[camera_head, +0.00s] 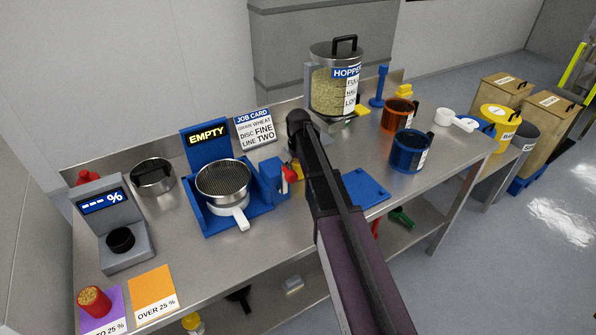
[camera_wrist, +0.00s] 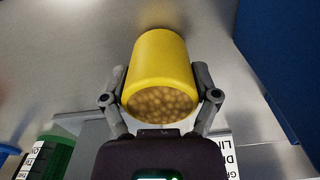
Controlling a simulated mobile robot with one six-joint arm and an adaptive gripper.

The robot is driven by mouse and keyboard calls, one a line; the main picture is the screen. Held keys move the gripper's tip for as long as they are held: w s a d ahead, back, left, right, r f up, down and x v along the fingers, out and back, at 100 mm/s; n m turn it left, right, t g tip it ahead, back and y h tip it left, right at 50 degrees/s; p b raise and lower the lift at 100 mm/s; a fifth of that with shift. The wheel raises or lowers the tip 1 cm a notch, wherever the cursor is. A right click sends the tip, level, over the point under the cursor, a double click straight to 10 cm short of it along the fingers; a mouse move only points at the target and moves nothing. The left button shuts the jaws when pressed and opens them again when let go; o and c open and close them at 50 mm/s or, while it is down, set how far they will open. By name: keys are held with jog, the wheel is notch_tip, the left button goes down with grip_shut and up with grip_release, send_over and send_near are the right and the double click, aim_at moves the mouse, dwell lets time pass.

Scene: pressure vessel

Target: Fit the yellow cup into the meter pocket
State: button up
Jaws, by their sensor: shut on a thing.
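The yellow cup (camera_wrist: 158,62) is between the two fingers of my gripper (camera_wrist: 160,85) in the wrist view. My gripper is shut on its sides. The cup's open end faces the wrist camera and shows tan grains inside. In the head view my arm hides most of the gripper; a bit of yellow shows beside the wrist, but I cannot tell whether it is the cup. The grey meter (camera_head: 128,253) stands at the left of the bench, with a "--- %" display (camera_head: 104,203) and a round black pocket (camera_head: 121,240). The gripper is well right of the meter.
A red cup of grain (camera_head: 94,301) stands on a purple card beside an orange card (camera_head: 153,291). The hopper (camera_head: 333,88) stands behind my arm.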

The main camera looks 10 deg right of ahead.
jog(key=shift+f, duration=0.15)
jog(key=shift+f, duration=0.1)
jog(key=o, duration=1)
jog(key=shift+o, duration=0.2)
notch_tip(320, 180, up, 12)
jog(key=p, duration=1.2)
jog(key=shift+r, duration=0.2)
